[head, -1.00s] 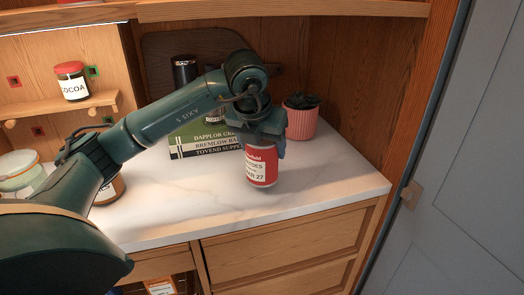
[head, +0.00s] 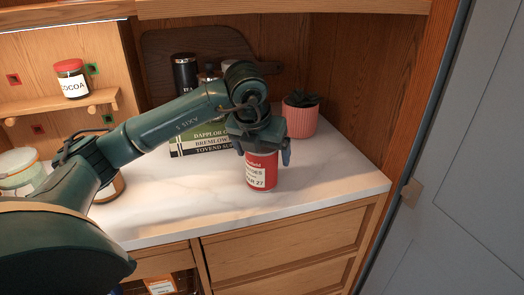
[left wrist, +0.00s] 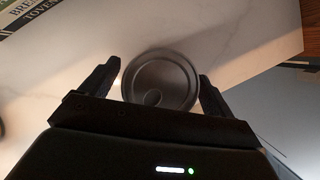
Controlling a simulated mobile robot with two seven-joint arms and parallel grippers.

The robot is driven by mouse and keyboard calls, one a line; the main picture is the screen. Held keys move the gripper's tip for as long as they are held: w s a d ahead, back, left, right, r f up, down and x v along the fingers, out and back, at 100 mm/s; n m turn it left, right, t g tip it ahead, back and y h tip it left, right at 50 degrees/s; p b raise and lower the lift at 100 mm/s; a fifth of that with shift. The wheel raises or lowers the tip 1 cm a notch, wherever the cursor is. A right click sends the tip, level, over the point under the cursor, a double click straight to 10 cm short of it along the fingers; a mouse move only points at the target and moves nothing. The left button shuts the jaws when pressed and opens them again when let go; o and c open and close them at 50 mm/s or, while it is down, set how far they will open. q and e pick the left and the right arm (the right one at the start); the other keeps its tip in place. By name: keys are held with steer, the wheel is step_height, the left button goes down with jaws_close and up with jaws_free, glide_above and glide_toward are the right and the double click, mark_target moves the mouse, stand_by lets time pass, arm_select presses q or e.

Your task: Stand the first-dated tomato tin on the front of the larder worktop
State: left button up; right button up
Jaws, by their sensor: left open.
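The tomato tin (head: 261,172) is red with a white label that ends in "27". It stands upright on the front part of the pale marble worktop (head: 330,178). My left gripper (head: 262,158) is right above it with its fingers open, one on each side of the tin's top. In the left wrist view the tin's round metal lid (left wrist: 160,82) lies between the two spread fingers (left wrist: 158,88), with a small gap at each. My right gripper is not in view.
Behind stand a stack of books (head: 200,140), a dark canister (head: 185,73) and a plant in a pink pot (head: 303,118). A cocoa jar (head: 72,80) sits on a small shelf at left. The worktop right of the tin is clear.

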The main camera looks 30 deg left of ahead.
arm_select(q)
steer(key=shift+r, duration=0.25)
steer(key=v, duration=0.7)
steer(key=shift+s+r, duration=0.1)
